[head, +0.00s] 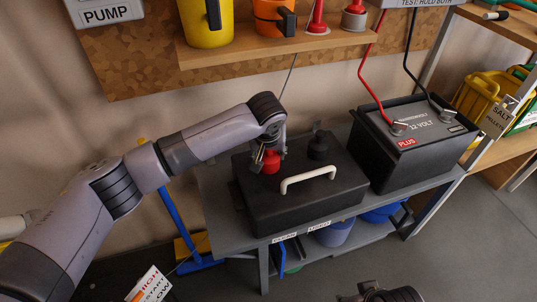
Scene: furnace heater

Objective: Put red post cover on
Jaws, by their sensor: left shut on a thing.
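A black box (318,199) with a white handle (307,179) sits on the grey bench. A red post cover (271,161) is at the top of this box, towards its back left. My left gripper (264,157) reaches in from the left and is shut on the red cover. Whether the cover is fully seated on a post is hidden by the gripper and the small scale. A black post cover (319,146) stands on the box to the right of the red one. Part of my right gripper (385,293) shows at the bottom edge, its fingers not clear.
A 12 volt battery (420,150) with red and black leads stands on the bench (420,184) to the right. A wooden shelf (270,47) with yellow and orange containers hangs above. A blue-handled broom (180,217) leans at left.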

